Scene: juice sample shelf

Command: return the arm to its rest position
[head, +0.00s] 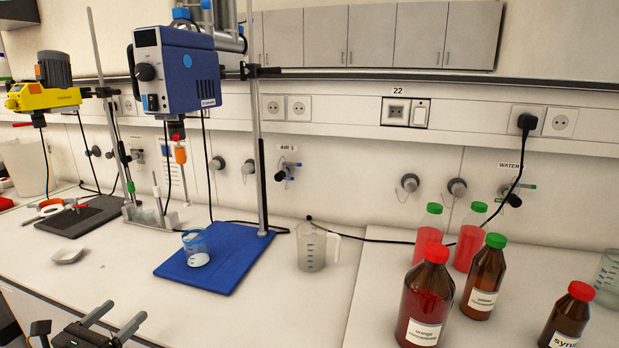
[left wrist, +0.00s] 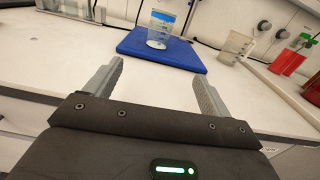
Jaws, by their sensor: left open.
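My left gripper (head: 115,318) is low at the bottom left of the head view, in front of the bench's front edge. Its two grey fingers are apart, with nothing between them; this shows in the left wrist view (left wrist: 158,85) too. A blue-rimmed beaker (head: 195,250) with white content stands on the blue stand base (head: 215,272), beyond the gripper and apart from it. The beaker also shows in the left wrist view (left wrist: 158,28). My right gripper is in neither view.
The white bench (head: 120,270) is clear between the gripper and the blue base. A measuring jug (head: 312,248) stands right of the base. Several bottles, including a red-capped one (head: 425,300), stand at the right. A small white dish (head: 67,256) lies at the left.

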